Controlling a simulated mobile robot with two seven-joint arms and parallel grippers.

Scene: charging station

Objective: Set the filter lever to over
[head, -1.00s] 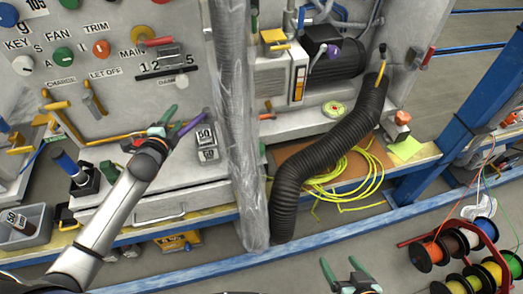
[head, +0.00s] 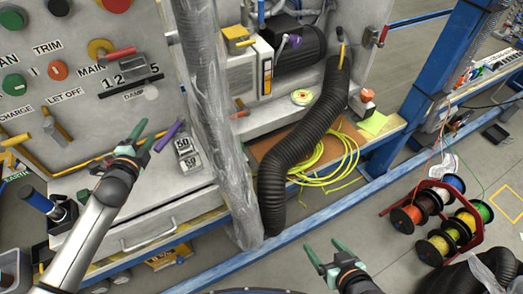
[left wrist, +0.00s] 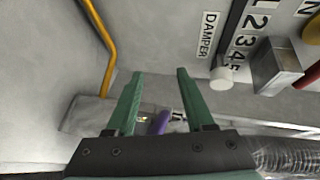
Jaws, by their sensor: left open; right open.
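No label reading filter or over is legible, so I cannot tell which lever is the filter lever. A lever with a purple handle (head: 169,135) stands low at the panel, just right of my left gripper (head: 145,138). It also shows in the left wrist view (left wrist: 160,122), behind the palm's edge and partly hidden. My right gripper (head: 325,250) is open and empty above the floor at the bottom.
A plastic-wrapped pipe (head: 209,110) stands right of the left gripper. A black corrugated hose (head: 309,125) hangs beyond it. A yellow pipe (head: 35,160) runs along the panel, and a damper slider (left wrist: 221,78) is above. A cable reel rack (head: 436,216) stands at the right.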

